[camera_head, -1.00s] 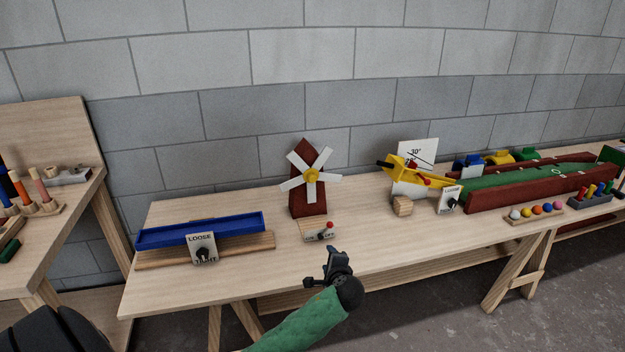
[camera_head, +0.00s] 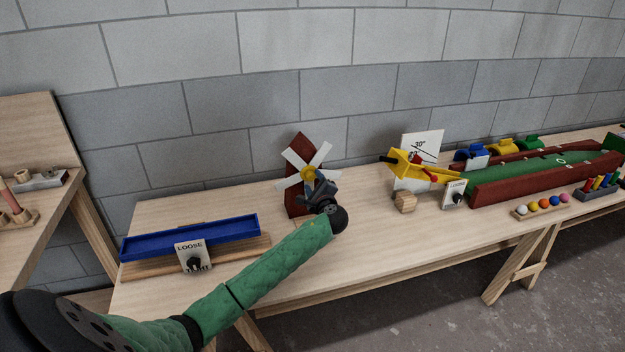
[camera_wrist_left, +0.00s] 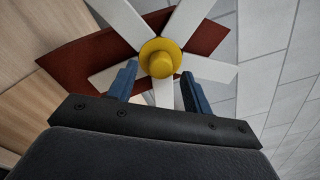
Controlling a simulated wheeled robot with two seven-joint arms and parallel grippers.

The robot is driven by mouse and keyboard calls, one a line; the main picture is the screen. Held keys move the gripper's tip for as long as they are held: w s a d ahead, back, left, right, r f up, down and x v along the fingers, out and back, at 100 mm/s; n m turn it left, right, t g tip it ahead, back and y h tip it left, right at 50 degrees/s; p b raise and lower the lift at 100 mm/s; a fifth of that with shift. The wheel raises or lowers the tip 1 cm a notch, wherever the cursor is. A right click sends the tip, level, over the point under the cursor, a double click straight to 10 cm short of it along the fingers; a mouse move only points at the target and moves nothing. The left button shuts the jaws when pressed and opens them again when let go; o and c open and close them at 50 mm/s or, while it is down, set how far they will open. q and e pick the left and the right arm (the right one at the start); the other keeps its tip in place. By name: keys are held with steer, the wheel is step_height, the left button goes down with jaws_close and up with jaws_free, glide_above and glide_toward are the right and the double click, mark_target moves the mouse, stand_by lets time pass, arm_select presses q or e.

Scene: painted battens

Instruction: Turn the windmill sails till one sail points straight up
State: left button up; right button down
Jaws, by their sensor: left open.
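The windmill has a dark red tower (camera_head: 297,204), several white sails (camera_head: 322,154) and a yellow hub (camera_head: 309,173). It stands on the table. In the head view one sail points up-left, one up-right and one left; none points straight up.
A blue tray (camera_head: 190,237) on a wooden base with a loose/tight knob plate (camera_head: 191,255) lies to the left.

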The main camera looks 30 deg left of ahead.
arm_select(q)
steer(key=shift+x, duration=0.8)
arm_select(e)
steer(key=shift+s+d+r, duration=0.2)
steer(key=shift+r, duration=0.1)
arm_select(q)
steer(key=shift+c, duration=0.2)
jaws_close()
arm_select(e)
steer(key=shift+f, duration=0.1)
steer(key=shift+f, duration=0.1)
arm_select(q)
steer(key=shift+d+f+n+b, duration=0.1)
steer(key=shift+f+n+b, duration=0.1)
steer(key=shift+n+b, duration=0.2)
steer(key=n+b, duration=0.5)
steer(key=n, duration=0.1)
steer(key=shift+r, duration=0.2)
arm_select(e)
steer(key=w+a+f+t, duration=0.1)
steer(key=a+f, duration=0.2)
steer(key=f, duration=0.5)
steer(key=w+a+f+t+y, duration=0.1)
steer(key=w+a+f, duration=0.1)
steer(key=f, duration=0.6)
steer(key=shift+a+f, duration=0.2)
steer(key=shift+a, duration=0.2)
